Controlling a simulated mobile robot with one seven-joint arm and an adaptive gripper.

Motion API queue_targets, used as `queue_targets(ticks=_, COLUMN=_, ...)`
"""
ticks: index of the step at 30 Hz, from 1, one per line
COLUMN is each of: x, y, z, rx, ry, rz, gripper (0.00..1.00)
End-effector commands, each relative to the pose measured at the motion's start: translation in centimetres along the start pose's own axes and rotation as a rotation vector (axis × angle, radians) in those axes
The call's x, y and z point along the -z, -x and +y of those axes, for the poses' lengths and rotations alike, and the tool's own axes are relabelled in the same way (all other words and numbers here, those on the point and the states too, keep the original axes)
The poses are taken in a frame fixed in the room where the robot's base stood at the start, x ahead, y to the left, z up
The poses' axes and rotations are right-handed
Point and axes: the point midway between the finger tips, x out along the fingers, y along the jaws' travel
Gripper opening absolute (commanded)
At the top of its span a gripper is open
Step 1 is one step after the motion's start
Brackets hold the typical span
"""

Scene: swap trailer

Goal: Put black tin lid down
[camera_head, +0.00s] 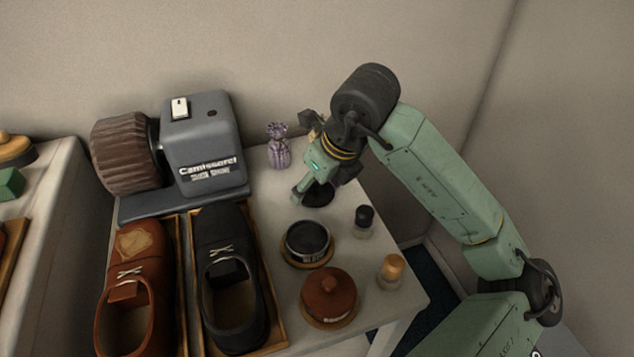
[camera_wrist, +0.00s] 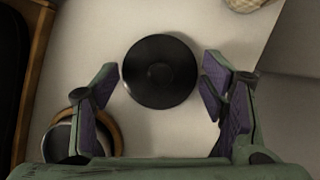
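The black tin lid (camera_head: 319,196) lies on the white table top below my gripper, partly hidden by it in the head view. In the wrist view the lid (camera_wrist: 160,72) is a round black disc with a small centre knob, seen between the fingertips. My gripper (camera_wrist: 160,84) is open, with a narrow gap showing between the lid and the right finger; the left finger is very close to the rim. In the head view my gripper (camera_head: 302,188) is low over the table. The open black tin (camera_head: 308,243) sits on a round wooden base nearer the front.
A brown lidded tin (camera_head: 328,293), a black-capped bottle (camera_head: 363,222) and an orange-capped bottle (camera_head: 390,270) stand nearby. A purple glass bottle (camera_head: 278,146) stands behind. A shoe-polishing machine (camera_head: 203,145), black shoe (camera_head: 230,280) and brown shoe (camera_head: 137,290) fill the left.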

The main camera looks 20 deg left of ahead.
Motion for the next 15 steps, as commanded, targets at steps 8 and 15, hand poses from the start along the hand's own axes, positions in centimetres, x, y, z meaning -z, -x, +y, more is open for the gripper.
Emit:
queue_targets(ticks=8, x=-0.01, y=0.02, z=0.01, rx=0.000, ry=0.000, rz=0.000, gripper=0.81)
queue_targets(ticks=15, x=-0.07, y=0.16, z=0.01, rx=0.000, ry=0.000, rz=0.000, gripper=0.81)
